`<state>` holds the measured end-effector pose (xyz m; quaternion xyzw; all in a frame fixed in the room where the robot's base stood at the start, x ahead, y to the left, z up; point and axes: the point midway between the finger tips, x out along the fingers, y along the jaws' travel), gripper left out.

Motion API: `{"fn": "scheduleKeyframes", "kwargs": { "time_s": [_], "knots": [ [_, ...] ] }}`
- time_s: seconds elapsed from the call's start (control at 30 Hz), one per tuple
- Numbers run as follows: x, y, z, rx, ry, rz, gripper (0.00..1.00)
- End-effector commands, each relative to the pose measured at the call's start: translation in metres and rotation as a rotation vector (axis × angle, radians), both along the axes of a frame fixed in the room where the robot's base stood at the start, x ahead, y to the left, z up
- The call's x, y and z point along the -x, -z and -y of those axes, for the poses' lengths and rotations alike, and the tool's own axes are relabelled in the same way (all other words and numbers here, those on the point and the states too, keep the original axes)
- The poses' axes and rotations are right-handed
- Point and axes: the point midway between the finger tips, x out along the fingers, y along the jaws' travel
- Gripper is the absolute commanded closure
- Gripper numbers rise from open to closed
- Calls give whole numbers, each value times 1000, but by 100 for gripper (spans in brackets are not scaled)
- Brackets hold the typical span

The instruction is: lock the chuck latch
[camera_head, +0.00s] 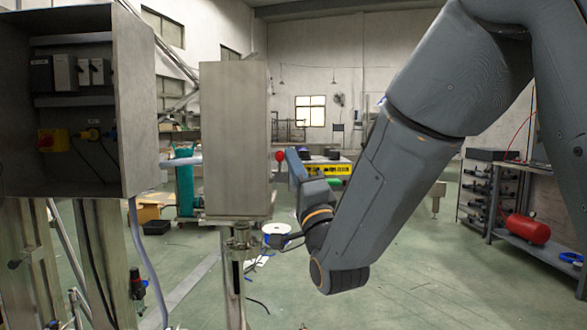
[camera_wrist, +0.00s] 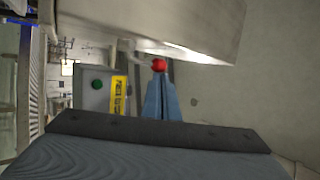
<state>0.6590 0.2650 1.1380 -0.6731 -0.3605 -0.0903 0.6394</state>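A red ball knob (camera_head: 281,156), which looks like the latch handle, shows just right of the tall grey steel box (camera_head: 235,140). In the wrist view the red knob (camera_wrist: 158,65) sits at the tips of my gripper's blue fingers (camera_wrist: 161,90), below the box's lower edge. The fingers look close together; I cannot tell whether they hold the knob or only stand by it. In the head view my gripper (camera_head: 293,160) reaches toward the knob, its tips partly unclear. The rest of the latch is hidden.
An open control cabinet (camera_head: 140,110) stands at left, close to the steel box. A metal stand with a clamp-like fitting (camera_head: 238,243) is below the box. A bench with a red cylinder (camera_head: 527,229) is at right. The green floor (camera_head: 420,285) is open at front right.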

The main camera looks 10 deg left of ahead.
Motion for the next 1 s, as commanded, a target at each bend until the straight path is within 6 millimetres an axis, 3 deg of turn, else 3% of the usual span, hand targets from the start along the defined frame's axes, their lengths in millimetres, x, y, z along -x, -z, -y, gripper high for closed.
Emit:
{"fn": "scheduleKeyframes", "kwargs": {
  "time_s": [1.0],
  "knots": [
    [7, 7, -2, -9, -6, 94, 100]
  ]
}}
